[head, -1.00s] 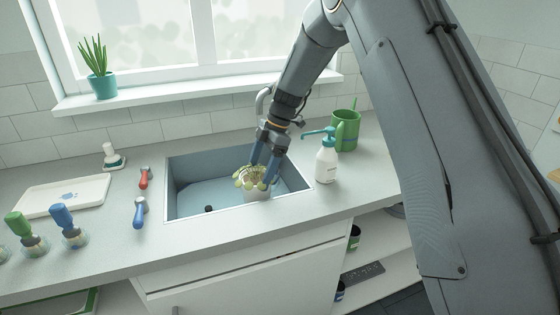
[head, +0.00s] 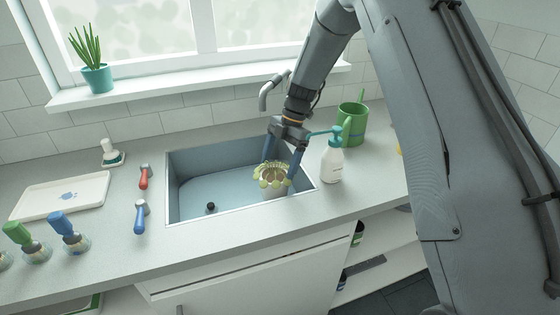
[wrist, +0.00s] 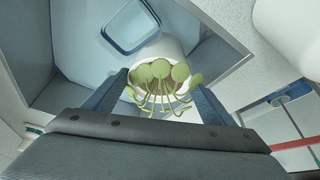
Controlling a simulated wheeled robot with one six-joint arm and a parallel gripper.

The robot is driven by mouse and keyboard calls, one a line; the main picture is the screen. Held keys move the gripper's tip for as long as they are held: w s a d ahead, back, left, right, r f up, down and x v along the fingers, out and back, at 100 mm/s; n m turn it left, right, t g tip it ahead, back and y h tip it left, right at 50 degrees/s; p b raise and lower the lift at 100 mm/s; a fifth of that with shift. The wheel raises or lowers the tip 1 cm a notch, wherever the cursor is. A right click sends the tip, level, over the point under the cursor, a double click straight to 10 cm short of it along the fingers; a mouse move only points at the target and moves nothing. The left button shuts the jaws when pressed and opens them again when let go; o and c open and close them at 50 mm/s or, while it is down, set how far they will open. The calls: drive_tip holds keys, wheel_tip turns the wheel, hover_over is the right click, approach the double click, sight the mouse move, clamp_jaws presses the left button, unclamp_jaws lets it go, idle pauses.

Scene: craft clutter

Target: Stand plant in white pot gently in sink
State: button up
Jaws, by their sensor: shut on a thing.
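The plant in the white pot (head: 276,190) has round green leaves and thin drooping stems. It is over the right part of the sink (head: 190,158), within its rim as seen from the head. My gripper (head: 282,172) comes down from above, with one blue finger on each side of the pot, and is shut on it. In the wrist view the white pot (wrist: 168,46) and its leaves show between the fingers, tipped in the picture. I cannot tell whether the pot's base touches the sink floor.
A white pump bottle (head: 332,164) and a green watering can (head: 352,130) stand close right of the sink. A tap (head: 268,92) rises behind it. Red (head: 145,177) and blue (head: 141,213) handled tools and a white tray (head: 62,196) lie left.

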sight(285, 167)
drive_tip(key=shift+w+d, duration=0.1)
drive_tip(key=shift+d, duration=0.05)
drive_tip(key=shift+d+f, duration=0.1)
drive_tip(key=shift+f, duration=0.7)
drive_tip(key=shift+f+b, duration=1)
drive_tip(key=shift+f, duration=1.5)
drive_tip(key=shift+f+b, duration=0.4)
drive_tip(key=shift+f, duration=0.2)
drive_tip(key=o, duration=2.2)
drive_tip(key=shift+c, duration=0.2)
drive_tip(key=shift+r, duration=0.1)
drive_tip(key=shift+b+v, duration=1.25)
drive_tip(key=shift+v, duration=2.6)
